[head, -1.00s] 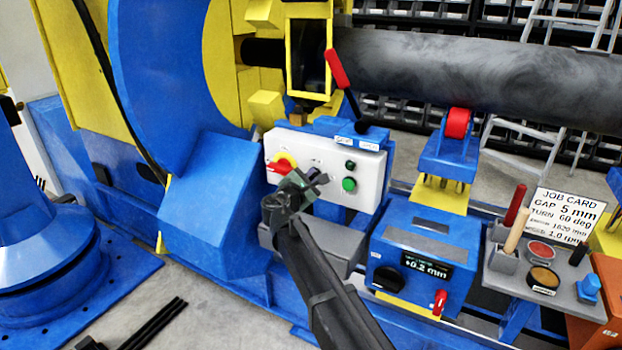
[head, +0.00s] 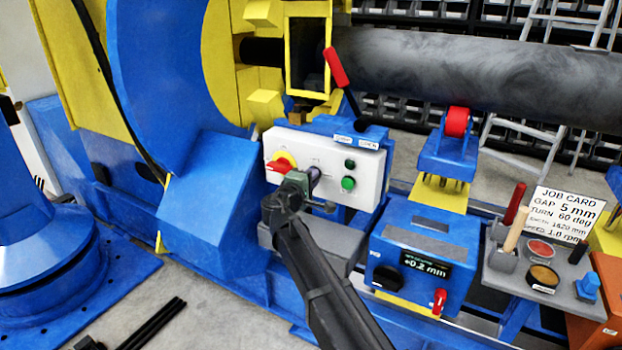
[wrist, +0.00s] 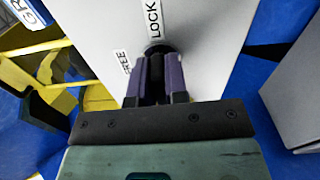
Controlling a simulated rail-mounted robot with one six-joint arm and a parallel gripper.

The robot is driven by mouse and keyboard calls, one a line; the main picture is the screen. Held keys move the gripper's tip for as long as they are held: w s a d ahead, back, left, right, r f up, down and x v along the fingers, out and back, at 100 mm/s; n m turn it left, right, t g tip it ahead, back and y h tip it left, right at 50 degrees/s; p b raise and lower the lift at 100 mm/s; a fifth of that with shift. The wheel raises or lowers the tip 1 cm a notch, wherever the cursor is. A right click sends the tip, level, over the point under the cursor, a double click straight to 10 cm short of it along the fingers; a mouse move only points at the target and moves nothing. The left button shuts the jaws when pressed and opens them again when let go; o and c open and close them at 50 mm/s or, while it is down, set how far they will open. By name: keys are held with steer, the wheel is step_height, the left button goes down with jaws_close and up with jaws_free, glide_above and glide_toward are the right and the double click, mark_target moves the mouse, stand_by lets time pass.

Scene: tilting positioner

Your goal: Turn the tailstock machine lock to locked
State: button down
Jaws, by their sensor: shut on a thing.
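The tailstock machine lock is a small dark knob (wrist: 157,50) on the pale control panel (head: 368,190), with a FREE label (wrist: 122,62) to its left and a LOCK label (wrist: 154,18) above it in the wrist view. My gripper (head: 314,174) is at the panel face, shut on the knob. In the wrist view its two purple fingers (wrist: 156,85) stand on either side of a dark part of the knob. The fingers and gripper body hide most of the knob, so its exact pointing direction is hard to tell.
A red and yellow switch (head: 282,163) is close left of my gripper, and a green button (head: 348,184) is to the right. A red-handled lever (head: 336,68) rises above the panel. A blue readout box (head: 420,255) stands lower right.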

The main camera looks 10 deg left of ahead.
steer(key=shift+m, duration=0.3)
stand_by(0.4)
steer(key=c, duration=1.1)
jaws_free()
steer(key=shift+c, duration=0.2)
steer(key=v, duration=1)
steer(key=shift+s, duration=0.4)
steer(key=shift+a, duration=0.1)
